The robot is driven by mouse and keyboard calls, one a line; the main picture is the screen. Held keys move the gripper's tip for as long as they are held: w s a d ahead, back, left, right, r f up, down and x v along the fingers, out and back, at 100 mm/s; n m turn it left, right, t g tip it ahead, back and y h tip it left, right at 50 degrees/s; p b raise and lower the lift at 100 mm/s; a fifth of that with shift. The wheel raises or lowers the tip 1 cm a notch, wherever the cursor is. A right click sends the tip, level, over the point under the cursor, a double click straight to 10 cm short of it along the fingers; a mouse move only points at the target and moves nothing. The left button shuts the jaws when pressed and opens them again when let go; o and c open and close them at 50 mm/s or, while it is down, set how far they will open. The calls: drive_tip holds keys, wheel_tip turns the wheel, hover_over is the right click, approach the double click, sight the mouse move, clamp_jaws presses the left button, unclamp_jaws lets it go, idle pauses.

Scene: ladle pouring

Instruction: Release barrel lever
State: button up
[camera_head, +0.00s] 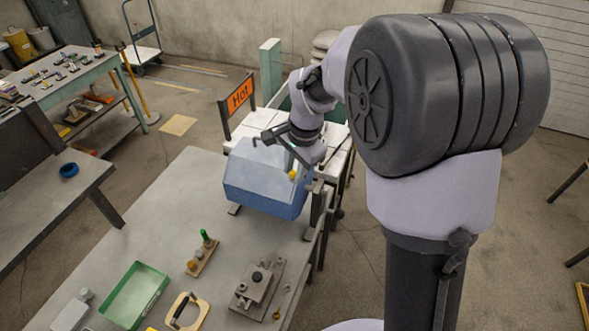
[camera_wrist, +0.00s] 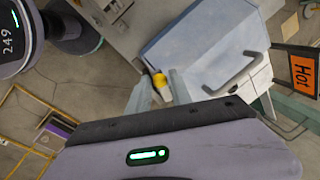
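The barrel is a blue faceted drum (camera_head: 262,180) at the far end of the grey table. It also shows in the wrist view (camera_wrist: 200,45), with a grey bar handle (camera_wrist: 232,76) on its face. A lever with a yellow grip (camera_head: 292,175) is at its right side. In the wrist view the yellow grip (camera_wrist: 159,84) is between the fingertips of my gripper (camera_wrist: 158,92). The fingers stand apart, one on each side of it; firm contact cannot be made out. In the head view my gripper (camera_head: 297,152) is above the lever, at the drum's upper right.
An orange "Hot" sign (camera_head: 239,95) stands behind the drum. On the near table are a green tray (camera_head: 135,293), a wooden block with pegs (camera_head: 202,256) and a metal fixture (camera_head: 256,284). The table's middle is clear. A side bench (camera_head: 50,190) is at left.

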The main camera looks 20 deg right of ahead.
clamp_jaws()
drive_tip(key=n, duration=0.1)
drive_tip(key=d+n, duration=0.1)
drive_tip(key=n, duration=0.1)
drive_tip(key=shift+s+y+p, duration=0.3)
drive_tip(key=shift+s+p, duration=0.05)
drive_tip(key=shift+p, duration=0.05)
drive_tip(key=shift+o, duration=2.4)
unclamp_jaws()
drive_tip(key=p+v, duration=0.4)
drive_tip(key=v, duration=1.3)
drive_tip(key=shift+w+r, duration=0.2)
drive_tip(key=shift+r, duration=0.05)
